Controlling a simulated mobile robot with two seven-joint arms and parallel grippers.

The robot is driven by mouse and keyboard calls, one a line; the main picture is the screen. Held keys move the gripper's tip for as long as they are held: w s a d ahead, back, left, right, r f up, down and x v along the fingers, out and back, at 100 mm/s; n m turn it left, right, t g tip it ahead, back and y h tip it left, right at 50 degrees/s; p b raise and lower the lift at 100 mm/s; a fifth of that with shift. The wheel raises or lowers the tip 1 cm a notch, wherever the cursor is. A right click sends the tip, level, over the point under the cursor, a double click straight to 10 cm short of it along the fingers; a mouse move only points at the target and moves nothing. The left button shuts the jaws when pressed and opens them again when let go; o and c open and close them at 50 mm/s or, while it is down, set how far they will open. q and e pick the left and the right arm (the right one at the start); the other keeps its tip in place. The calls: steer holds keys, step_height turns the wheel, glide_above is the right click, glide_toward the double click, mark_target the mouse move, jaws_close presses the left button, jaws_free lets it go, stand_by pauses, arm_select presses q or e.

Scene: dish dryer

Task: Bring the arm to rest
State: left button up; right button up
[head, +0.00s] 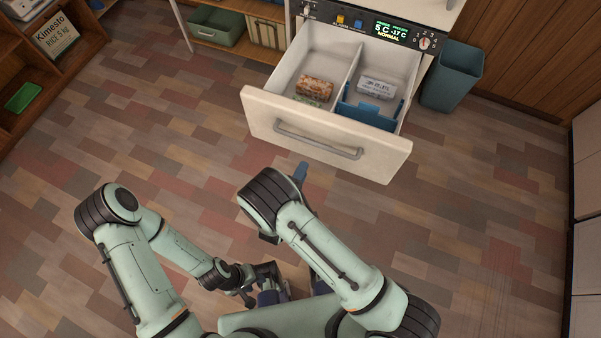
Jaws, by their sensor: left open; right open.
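My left arm comes in from the left and bends at its elbow. Its forearm reaches right to my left gripper (268,290), which is open, low in the picture close to my body. Its fingers are partly hidden and hold nothing that I can see. My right arm reaches up to a dark elbow joint in the middle, just in front of the open drawer (320,137). A blue tip of my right gripper (300,172) shows past that joint, short of the drawer front. The rest of this gripper is hidden behind the arm; it is open.
The pulled-out drawer holds a brown-orange package (315,88), a pale package (376,86) and a blue bin (370,112). A blue-grey trash bin (453,76) stands right of it. Shelves (60,75) are at left, cabinets at right. The floor (480,220) on both sides is clear.

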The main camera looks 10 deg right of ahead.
stand_by(0.3)
steer(key=s+d+f+m+g+y+p, duration=0.4)
steer(key=s+d+f+m+g+y, duration=0.3)
steer(key=s+f, duration=0.3)
arm_select(q)
step_height(320, 180, up, 7)
steer(key=w+p, duration=0.2)
steer(key=shift+w+p, duration=0.3)
steer(key=shift+w, duration=0.05)
arm_select(e)
steer(key=s+a+r+m+g+y, duration=0.1)
steer(key=s+r+m+g+y, duration=0.1)
steer(key=s, duration=0.5)
steer(key=s+a+r+m+g+y, duration=0.2)
steer(key=s+m+g, duration=0.3)
steer(key=s, duration=0.3)
steer(key=shift+s+r+m+y, duration=0.15)
steer(key=shift+r+m+y, duration=0.5)
steer(key=shift+y, duration=0.15)
